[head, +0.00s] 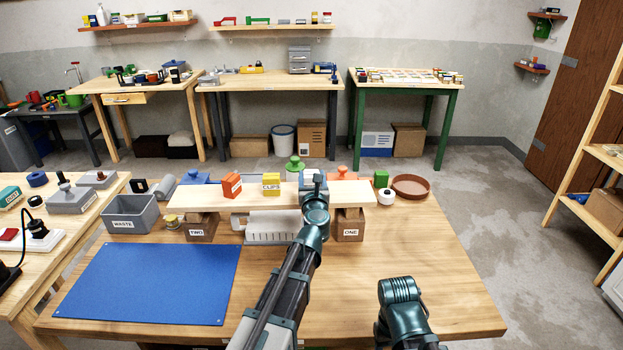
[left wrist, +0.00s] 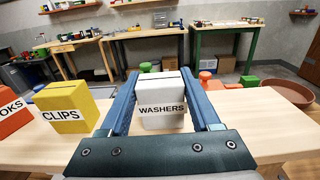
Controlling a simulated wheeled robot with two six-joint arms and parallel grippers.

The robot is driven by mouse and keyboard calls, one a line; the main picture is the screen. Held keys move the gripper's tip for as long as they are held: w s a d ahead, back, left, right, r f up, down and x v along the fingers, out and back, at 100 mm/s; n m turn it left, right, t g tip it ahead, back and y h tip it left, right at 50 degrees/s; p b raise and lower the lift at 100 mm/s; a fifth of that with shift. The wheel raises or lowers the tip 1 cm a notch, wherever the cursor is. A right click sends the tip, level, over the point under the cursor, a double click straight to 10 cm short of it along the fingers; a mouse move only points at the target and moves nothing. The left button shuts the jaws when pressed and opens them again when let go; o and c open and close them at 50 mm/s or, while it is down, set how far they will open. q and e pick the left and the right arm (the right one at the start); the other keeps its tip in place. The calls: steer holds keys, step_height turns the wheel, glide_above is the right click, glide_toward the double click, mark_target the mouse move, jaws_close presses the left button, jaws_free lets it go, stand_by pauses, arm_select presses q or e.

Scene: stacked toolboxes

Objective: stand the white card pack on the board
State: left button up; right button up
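The white card pack, labelled WASHERS (left wrist: 162,108), stands upright at the board in the left wrist view. In the head view my left gripper (head: 313,182) mostly hides it. The board (head: 345,194) is a pale wooden plank lying across two brown boxes, TWO (head: 197,230) and ONE (head: 350,229). My left gripper (left wrist: 161,72) has one finger on each side of the white pack, and both look close against it. Whether the pack's base touches the board is hard to tell. My right gripper is not in view.
On the board left of the white pack stand a yellow CLIPS pack (head: 271,184) and an orange pack (head: 232,186). A grey WASTE bin (head: 135,213) and blue mat (head: 150,283) lie left. A brown round tray (head: 411,187) is right. The board's right end is clear.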

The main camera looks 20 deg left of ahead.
arm_select(q)
steer(key=o, duration=0.4)
steer(key=shift+r, duration=0.1)
steer(key=shift+r, duration=0.15)
steer(key=v, duration=1.2)
